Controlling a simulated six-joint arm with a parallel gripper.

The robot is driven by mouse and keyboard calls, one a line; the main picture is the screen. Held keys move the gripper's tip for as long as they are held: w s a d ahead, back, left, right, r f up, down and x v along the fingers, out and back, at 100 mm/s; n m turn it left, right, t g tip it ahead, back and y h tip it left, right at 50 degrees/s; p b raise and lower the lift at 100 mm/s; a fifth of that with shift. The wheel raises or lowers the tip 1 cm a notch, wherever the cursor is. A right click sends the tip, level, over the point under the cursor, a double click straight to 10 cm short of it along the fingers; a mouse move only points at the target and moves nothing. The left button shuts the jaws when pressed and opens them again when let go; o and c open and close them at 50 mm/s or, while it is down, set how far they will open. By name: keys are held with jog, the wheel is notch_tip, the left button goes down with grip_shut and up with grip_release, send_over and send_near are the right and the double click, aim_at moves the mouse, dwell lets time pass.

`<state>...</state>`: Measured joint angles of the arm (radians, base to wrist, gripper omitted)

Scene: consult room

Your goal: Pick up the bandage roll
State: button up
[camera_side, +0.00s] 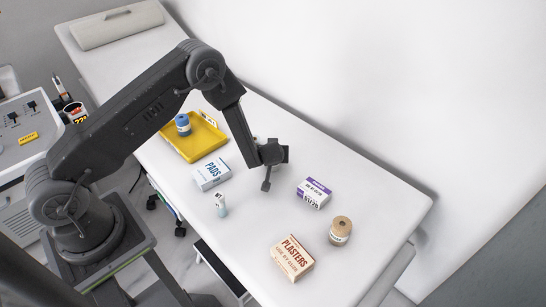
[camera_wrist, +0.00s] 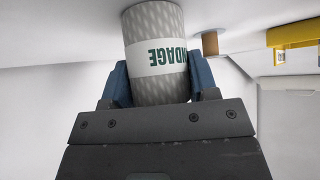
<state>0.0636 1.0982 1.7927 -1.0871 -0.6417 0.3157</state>
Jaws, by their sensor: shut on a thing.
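The bandage roll (camera_wrist: 157,50) is a grey patterned cylinder with a white label, its green lettering upside down in the wrist view. My gripper (camera_wrist: 159,82) is shut on it, with one blue finger against each side. In the side view my gripper (camera_side: 271,168) is over the white couch top, between the PADS box and a purple-and-white box. The roll cannot be made out there, as the gripper and wrist cover that spot. I cannot tell whether the roll touches the couch.
On the couch (camera_side: 262,230) are a yellow tray (camera_side: 188,148) holding a blue-topped item (camera_side: 183,124), a PADS box (camera_side: 211,174), a small bottle (camera_side: 221,204), a purple-and-white box (camera_side: 313,193), a tan-topped container (camera_side: 341,231) and a PLASTERS box (camera_side: 292,258).

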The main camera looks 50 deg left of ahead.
jog(key=shift+r, duration=0.5)
jog(key=r, duration=0.2)
jog(key=a+r, duration=0.1)
jog(key=shift+s+r, duration=0.3)
jog(key=shift+r, duration=0.1)
jog(key=s+a+r, duration=0.6)
jog(key=a, duration=0.3)
jog(key=s+a+n+g+y, duration=0.1)
jog(key=s+a+n, duration=0.1)
jog(key=s+a, duration=0.75)
jog(key=s+a+n+g+y, duration=0.15)
jog(key=s+a, duration=0.45)
jog(key=a, duration=0.7)
send_over(199, 142)
jog(key=shift+n+g+h, duration=0.25)
jog(key=shift+n, duration=0.2)
notch_tip(199, 142, down, 6)
jog(key=shift+w+f, duration=0.1)
jog(key=shift+f, duration=1.95)
jog(key=shift+f, duration=0.1)
